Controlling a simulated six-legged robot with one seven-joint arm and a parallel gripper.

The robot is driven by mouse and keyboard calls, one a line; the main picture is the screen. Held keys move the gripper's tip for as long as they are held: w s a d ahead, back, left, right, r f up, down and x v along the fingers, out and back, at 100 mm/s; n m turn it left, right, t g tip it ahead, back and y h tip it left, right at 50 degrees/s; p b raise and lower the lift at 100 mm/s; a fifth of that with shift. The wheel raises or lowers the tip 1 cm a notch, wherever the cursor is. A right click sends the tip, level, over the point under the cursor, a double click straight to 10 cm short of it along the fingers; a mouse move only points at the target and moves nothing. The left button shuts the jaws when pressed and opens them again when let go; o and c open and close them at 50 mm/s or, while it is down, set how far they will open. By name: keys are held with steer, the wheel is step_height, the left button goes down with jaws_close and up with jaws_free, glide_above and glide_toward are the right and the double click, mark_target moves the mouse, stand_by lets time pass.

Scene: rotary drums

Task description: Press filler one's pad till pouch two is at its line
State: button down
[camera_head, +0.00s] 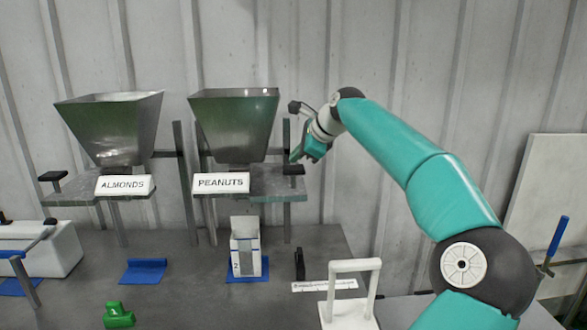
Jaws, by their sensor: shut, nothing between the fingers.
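Two metal hopper fillers stand side by side, labelled ALMONDS (112,125) and PEANUTS (236,120). Neither shows a filler number that I can read. A black pad (51,176) sits left of the almonds filler, and another black pad (292,170) sits right of the peanuts filler. A white pouch marked 2 (246,248) stands upright on a blue mat under the peanuts filler. Its fill level and line are too small to tell. My gripper (295,157) is shut and empty, just above the right pad; I cannot tell if they touch.
An empty blue mat (146,271) lies under the almonds filler. A green object (118,315), a black upright piece (299,264), a white strip (324,285) and a white handled frame (350,312) are on the grey table. A white box (50,248) stands left.

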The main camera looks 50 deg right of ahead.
mark_target(297, 169)
steer(key=shift+r, duration=0.25)
steer(key=shift+r, duration=2.45)
